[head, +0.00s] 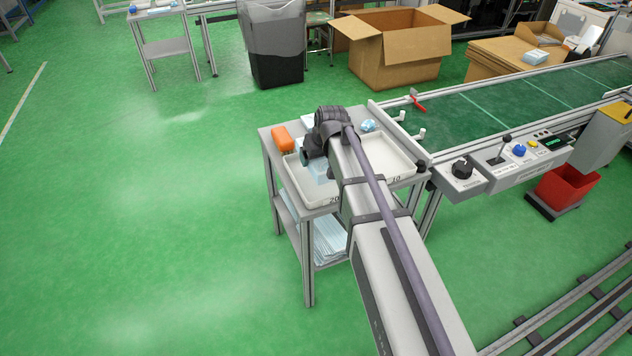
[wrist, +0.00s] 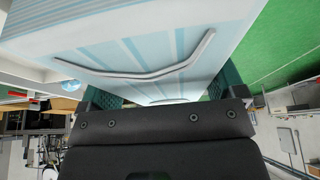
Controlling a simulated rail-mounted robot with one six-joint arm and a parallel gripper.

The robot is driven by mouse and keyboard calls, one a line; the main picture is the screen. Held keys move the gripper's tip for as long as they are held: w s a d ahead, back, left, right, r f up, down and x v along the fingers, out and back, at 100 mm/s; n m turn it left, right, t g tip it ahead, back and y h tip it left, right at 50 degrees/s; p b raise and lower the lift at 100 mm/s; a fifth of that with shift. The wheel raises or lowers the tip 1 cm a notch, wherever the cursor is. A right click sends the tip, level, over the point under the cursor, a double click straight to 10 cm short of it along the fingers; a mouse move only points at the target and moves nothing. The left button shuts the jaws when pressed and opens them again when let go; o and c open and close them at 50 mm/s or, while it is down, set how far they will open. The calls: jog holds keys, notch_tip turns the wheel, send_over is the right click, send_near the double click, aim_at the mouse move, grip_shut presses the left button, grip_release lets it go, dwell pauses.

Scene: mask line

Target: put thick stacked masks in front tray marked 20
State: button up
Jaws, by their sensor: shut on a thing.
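A thick mask stack (wrist: 150,35), white and pale blue with a bent nose wire across it, fills the top of the wrist view. My gripper (wrist: 165,88) is shut on it, with a green pad on either side. In the head view my gripper (head: 316,160) is over the front tray marked 20 (head: 300,187), and a bit of pale blue mask (head: 320,172) shows beneath it. I cannot tell whether the stack touches the tray floor. My arm hides part of the trays. The tray marked 10 (head: 397,166) lies to the right.
An orange object (head: 282,138) and a light blue crumpled item (head: 368,125) are at the back of the cart top. More masks (head: 330,240) lie on the lower shelf. The green conveyor (head: 500,100) and its control panel (head: 515,158) stand to the right. Floor at left is clear.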

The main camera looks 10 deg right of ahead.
notch_tip(320, 180, down, 6)
jog(key=b, duration=0.4)
jog(key=shift+f, duration=0.2)
jog(key=shift+r, duration=0.3)
jog(key=shift+f, duration=0.2)
jog(key=o, duration=0.7)
jog(key=shift+c, duration=0.2)
jog(key=shift+r, duration=0.15)
